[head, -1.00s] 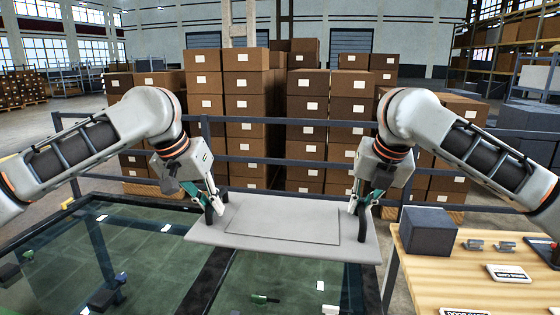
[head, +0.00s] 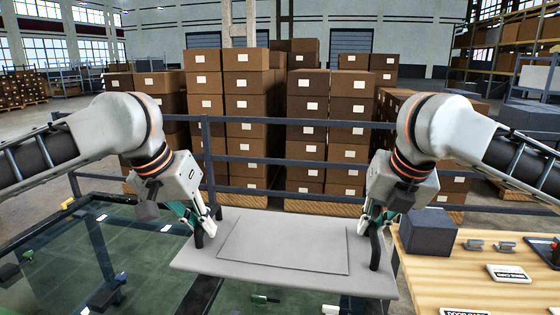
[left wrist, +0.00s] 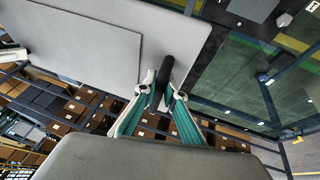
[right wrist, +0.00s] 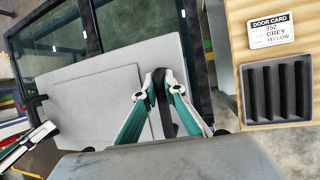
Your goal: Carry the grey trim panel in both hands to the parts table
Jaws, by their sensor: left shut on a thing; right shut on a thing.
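The grey trim panel (head: 284,245) is a flat light-grey board with a raised rectangle in its middle. It hangs level between my two grippers, above the dark glass-topped frame. My left gripper (head: 207,228) is shut on a black handle at the panel's left end; the handle shows in the left wrist view (left wrist: 165,75). My right gripper (head: 371,230) is shut on the black handle at its right end, also seen in the right wrist view (right wrist: 162,92). The wooden parts table (head: 460,270) stands at the right, just beyond the panel's right end.
A dark railing (head: 290,171) runs behind, with stacked cartons (head: 247,100) beyond. The glass-topped frame (head: 120,250) fills the left.

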